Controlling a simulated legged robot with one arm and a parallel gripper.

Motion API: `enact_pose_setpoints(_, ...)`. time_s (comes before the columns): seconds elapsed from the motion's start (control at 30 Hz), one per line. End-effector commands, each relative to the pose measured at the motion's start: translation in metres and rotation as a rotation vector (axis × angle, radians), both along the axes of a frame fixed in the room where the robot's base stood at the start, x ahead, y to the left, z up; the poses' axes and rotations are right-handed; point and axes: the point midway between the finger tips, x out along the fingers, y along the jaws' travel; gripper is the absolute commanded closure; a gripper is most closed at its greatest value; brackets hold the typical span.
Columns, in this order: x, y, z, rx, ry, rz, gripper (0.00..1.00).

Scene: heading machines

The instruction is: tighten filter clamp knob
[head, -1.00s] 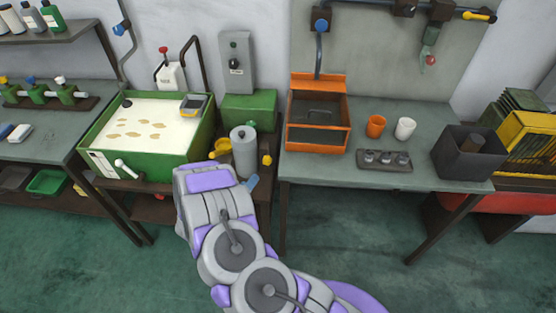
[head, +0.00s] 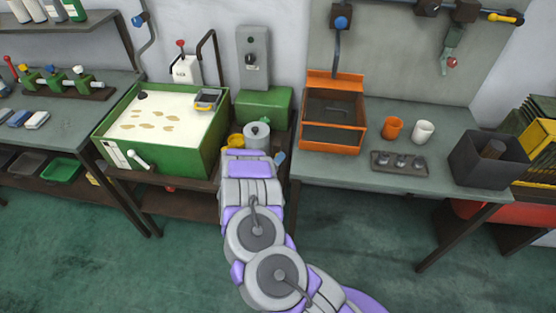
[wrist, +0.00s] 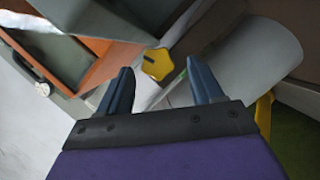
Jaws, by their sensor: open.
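The filter is a grey cylinder (head: 257,136) beside the green tank; my arm covers its lower part in the head view. In the wrist view, the grey cylinder (wrist: 255,55) lies at the right. A yellow lobed knob (wrist: 158,64) with a dark slot shows just beyond and between my fingertips, apart from both as far as I can see. My gripper (wrist: 158,78) is open and empty, its two blue fingers pointing toward the knob. In the head view only a bit of a blue finger (head: 280,158) shows, and that knob is hidden.
Another yellow part (head: 234,141) sits left of the filter. The green tank (head: 207,150) of pale liquid stands left, a green box (head: 264,108) behind, an orange bin (head: 334,138) on the grey bench (head: 450,180) at right. The floor in front is clear.

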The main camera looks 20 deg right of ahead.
Motion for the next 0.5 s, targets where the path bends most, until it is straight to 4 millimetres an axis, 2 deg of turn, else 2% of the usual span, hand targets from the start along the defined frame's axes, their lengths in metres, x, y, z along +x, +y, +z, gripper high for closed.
enact_pose_setpoints(0.2,0.014,-0.02,-0.008,0.0,0.002,-0.002,0.34)
enact_pose_setpoints(0.5,0.018,-0.025,-0.008,0.0,0.002,-0.001,0.34)
